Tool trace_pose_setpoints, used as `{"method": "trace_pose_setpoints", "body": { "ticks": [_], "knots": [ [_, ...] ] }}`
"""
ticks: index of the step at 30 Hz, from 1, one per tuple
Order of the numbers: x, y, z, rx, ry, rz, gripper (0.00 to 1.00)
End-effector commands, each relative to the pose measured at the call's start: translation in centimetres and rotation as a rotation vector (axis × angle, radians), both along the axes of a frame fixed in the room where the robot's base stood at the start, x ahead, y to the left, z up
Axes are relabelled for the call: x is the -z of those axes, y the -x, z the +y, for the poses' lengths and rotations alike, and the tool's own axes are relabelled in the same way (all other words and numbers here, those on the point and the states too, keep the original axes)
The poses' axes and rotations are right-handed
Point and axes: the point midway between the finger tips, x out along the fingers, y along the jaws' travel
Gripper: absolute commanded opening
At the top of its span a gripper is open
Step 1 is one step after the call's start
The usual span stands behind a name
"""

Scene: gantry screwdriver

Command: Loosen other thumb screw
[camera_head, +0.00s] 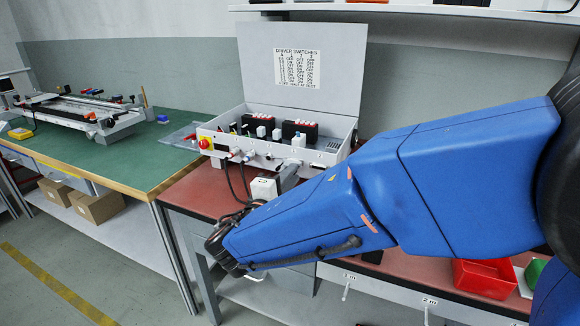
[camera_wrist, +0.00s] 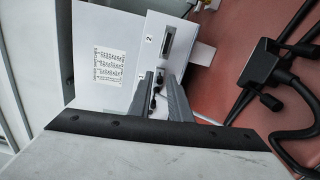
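In the wrist view, the two grey fingers of my gripper (camera_wrist: 158,82) stand apart, with their tips up against a white unit (camera_wrist: 185,28) marked 1 and 2. A small dark part, maybe a thumb screw or port, shows in the gap; I cannot tell whether the fingers touch it. A slotted connector (camera_wrist: 165,43) sits beside the 2. A black cable plug (camera_wrist: 272,68) with a thumb screw (camera_wrist: 270,102) lies on the red surface at the right, apart from the fingers. In the head view, the pale gripper body (camera_head: 265,188) is in front of the control box (camera_head: 325,142).
The control box has a raised lid (camera_head: 303,70) with a switch table, and a red knob (camera_head: 205,143). Black cables hang at its front. A green bench (camera_head: 110,155) with a gantry rig (camera_head: 75,110) stands left. Red bins (camera_head: 485,277) sit lower right.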

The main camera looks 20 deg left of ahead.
Motion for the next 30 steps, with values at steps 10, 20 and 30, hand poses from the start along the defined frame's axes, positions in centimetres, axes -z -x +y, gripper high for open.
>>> {"method": "trace_pose_setpoints", "body": {
  "ticks": [10, 20, 30],
  "knots": [
    [0.00, 0.00, 0.00, 0.000, -0.349, -0.027, 0.17],
    [0.00, 0.00, 0.00, 0.000, -0.544, -0.043, 0.17],
    [0.00, 0.00, 0.00, 0.000, -0.840, -0.066, 0.17]
  ]
}}
